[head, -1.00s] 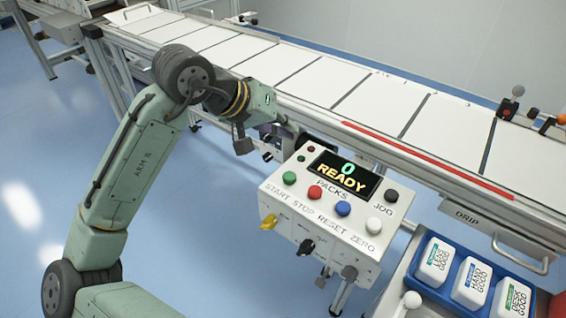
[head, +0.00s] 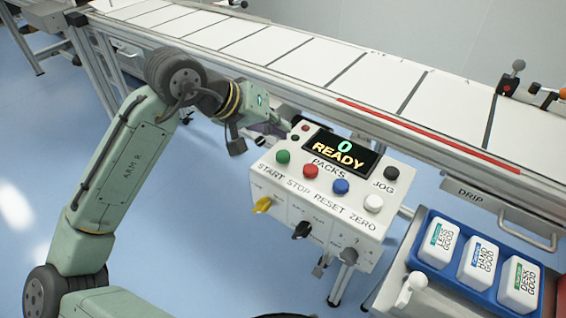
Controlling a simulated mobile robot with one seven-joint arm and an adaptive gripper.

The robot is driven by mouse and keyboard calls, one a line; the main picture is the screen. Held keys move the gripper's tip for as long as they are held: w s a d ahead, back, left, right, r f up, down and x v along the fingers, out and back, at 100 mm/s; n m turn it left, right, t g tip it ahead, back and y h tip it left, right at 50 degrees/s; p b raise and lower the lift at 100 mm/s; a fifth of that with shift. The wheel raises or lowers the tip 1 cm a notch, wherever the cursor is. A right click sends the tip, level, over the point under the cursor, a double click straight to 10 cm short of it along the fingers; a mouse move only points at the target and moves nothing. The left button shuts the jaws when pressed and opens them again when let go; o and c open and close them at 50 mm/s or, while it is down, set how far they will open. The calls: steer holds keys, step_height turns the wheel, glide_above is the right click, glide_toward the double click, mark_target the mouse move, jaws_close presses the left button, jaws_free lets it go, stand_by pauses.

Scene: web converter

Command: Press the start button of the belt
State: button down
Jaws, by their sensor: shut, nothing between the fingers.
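The control box (head: 325,215) stands beside the belt and has a sloped top face. Its green button (head: 283,157) is at the left of the button row, with the word START printed below it. A red button (head: 311,171), a blue button (head: 341,186) and a white button (head: 373,203) follow to the right. The display (head: 341,153) reads 0 and READY. My gripper (head: 268,136) is shut and empty, behind and left of the green button, apart from it as far as I can tell. Its fingertips are partly hidden.
The white slatted belt (head: 330,70) runs behind the box, with a red strip (head: 425,134) along its near edge. A blue tray (head: 429,266) with white packs stands at the lower right. A black JOG button (head: 390,173) is at the box's right.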

mark_target(280, 152)
steer(key=shift+f+b, duration=0.45)
steer(key=shift+f, duration=0.85)
stand_by(0.4)
steer(key=shift+f, duration=0.4)
